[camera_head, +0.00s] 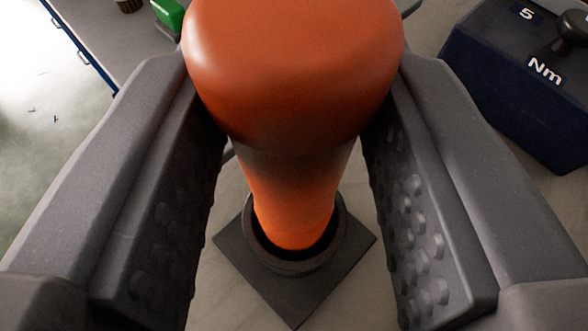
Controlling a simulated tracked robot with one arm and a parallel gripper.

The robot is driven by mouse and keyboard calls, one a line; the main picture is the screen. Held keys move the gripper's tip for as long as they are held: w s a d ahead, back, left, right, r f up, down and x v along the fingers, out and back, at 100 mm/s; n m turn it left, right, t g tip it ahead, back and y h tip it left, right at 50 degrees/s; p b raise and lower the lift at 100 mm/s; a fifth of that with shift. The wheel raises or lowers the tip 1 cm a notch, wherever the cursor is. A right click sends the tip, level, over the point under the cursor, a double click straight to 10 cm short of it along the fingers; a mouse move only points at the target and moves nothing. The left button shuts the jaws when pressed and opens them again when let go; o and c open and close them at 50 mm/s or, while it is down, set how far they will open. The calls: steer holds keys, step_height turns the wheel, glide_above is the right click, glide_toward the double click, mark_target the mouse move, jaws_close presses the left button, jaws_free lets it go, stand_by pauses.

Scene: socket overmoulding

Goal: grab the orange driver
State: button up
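The orange driver (295,75) stands upright with its broad rounded handle towards the camera. Its lower end (292,205) sits in a round dark holder (340,235) with a square base. My gripper (295,170) is open, with one textured jaw on each side of the driver. Gaps show between the jaws and the driver's narrower lower part. Near the wide top, the handle overlaps the jaws in the picture, and I cannot tell whether they touch it.
A dark blue block (505,85) marked "5" and "Nm", with a black knob, stands at the upper right. A green object (168,12) is at the upper left, near a dark ribbed piece (129,4). The table's blue edge (80,45) runs at the left, with floor beyond.

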jaws_close()
steer(key=shift+r, duration=0.1)
